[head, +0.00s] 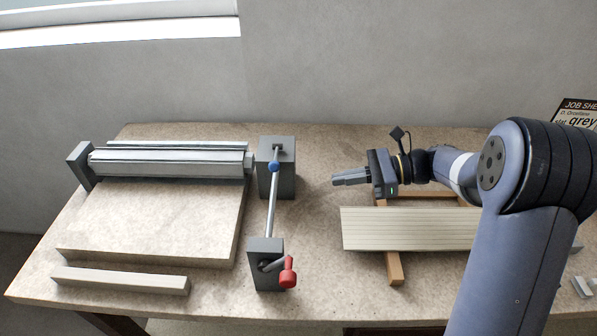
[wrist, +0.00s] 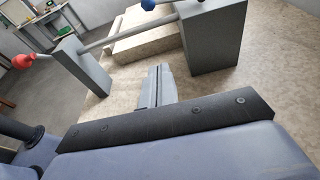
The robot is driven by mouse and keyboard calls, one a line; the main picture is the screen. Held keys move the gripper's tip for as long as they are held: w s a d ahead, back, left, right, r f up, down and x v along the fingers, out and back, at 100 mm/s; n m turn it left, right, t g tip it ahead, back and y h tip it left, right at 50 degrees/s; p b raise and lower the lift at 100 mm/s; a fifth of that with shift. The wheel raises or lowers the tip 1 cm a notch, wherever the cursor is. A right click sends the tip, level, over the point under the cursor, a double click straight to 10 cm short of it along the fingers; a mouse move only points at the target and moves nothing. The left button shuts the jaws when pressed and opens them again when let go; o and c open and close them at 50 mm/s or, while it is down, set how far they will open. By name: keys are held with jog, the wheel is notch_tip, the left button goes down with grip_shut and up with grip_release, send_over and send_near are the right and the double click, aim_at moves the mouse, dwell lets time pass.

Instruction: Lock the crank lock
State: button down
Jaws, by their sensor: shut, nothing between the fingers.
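The crank lock has a near grey block (head: 264,256) and a far grey block (head: 283,185), joined by a thin metal rod (head: 271,207). A red handle (head: 289,272) sits on a short crank at the near block, angled to the right. A blue ball (head: 274,167) sits on the rod by the far block. In the wrist view the red handle (wrist: 22,61) is at the left edge and the blue ball (wrist: 148,4) is cut by the top edge. My gripper (head: 335,180) is shut and empty, right of the far block and apart from the lock.
A raised slab (head: 150,225) with metal rollers (head: 170,163) behind it stands left of the lock. A pale bar (head: 120,281) lies at the front left. A ribbed panel (head: 410,229) rests on a wooden frame (head: 394,268) below my arm. The table between lock and panel is clear.

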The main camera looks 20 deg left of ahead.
aim_at(276, 157)
jog(key=s+a+r+p, duration=0.1)
jog(key=s+a+p, duration=0.1)
jog(key=a, duration=0.9)
jog(key=shift+s, duration=0.75)
jog(key=shift+r, duration=0.2)
jog(key=shift+r+p, duration=0.2)
jog(key=shift+p, duration=0.55)
